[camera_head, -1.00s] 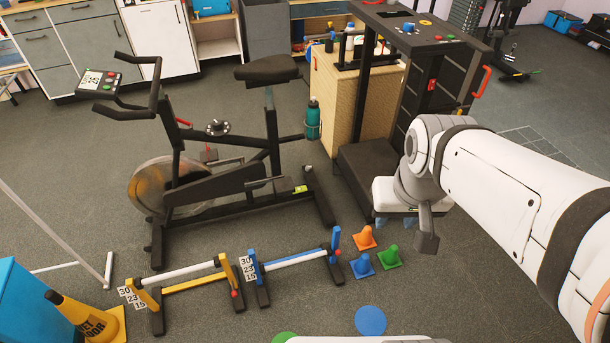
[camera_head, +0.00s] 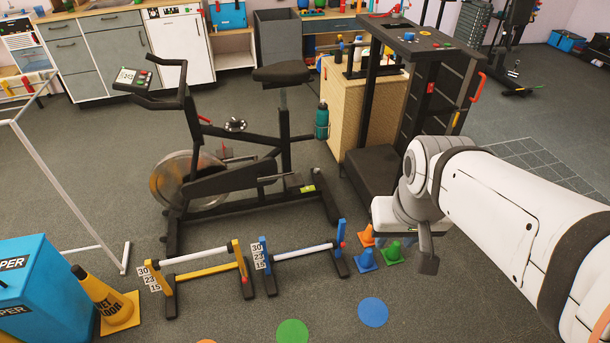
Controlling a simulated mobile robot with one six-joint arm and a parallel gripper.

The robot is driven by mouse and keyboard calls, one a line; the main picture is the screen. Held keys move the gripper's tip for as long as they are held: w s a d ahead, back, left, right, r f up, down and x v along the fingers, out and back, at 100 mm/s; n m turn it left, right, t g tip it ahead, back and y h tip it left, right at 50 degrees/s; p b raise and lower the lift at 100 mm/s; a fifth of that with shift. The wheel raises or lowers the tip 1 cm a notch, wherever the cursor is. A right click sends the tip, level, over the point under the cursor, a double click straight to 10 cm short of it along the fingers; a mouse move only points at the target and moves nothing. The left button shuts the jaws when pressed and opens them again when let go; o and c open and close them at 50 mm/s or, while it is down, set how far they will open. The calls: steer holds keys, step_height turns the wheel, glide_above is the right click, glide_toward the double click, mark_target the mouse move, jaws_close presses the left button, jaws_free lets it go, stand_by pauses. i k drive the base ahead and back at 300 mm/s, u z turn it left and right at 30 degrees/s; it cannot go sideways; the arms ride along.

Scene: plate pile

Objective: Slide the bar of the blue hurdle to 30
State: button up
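The blue hurdle (camera_head: 264,274) stands on the floor left of centre, with two blue uprights and a white bar (camera_head: 302,251) between them. A number strip (camera_head: 259,257) reading 30, 23 and 15 from top to bottom is by its left upright. The bar's left end looks near the middle number, but I cannot tell its exact setting. A red knob shows at the right upright. My gripper (camera_head: 428,252) is at the right, in the air and apart from the hurdle. Its fingers are too small and overlapped to tell open from shut.
A yellow hurdle (camera_head: 207,270) stands just left of the blue one. An exercise bike (camera_head: 250,180) is behind both. Small orange, blue and green cones (camera_head: 392,254) stand right of the blue hurdle. A yellow floor cone (camera_head: 107,302) is at the left. Flat coloured discs (camera_head: 372,312) lie in front.

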mark_target(334, 245)
steer(key=u, duration=0.05)
steer(key=i, duration=0.9)
steer(key=z, duration=0.05)
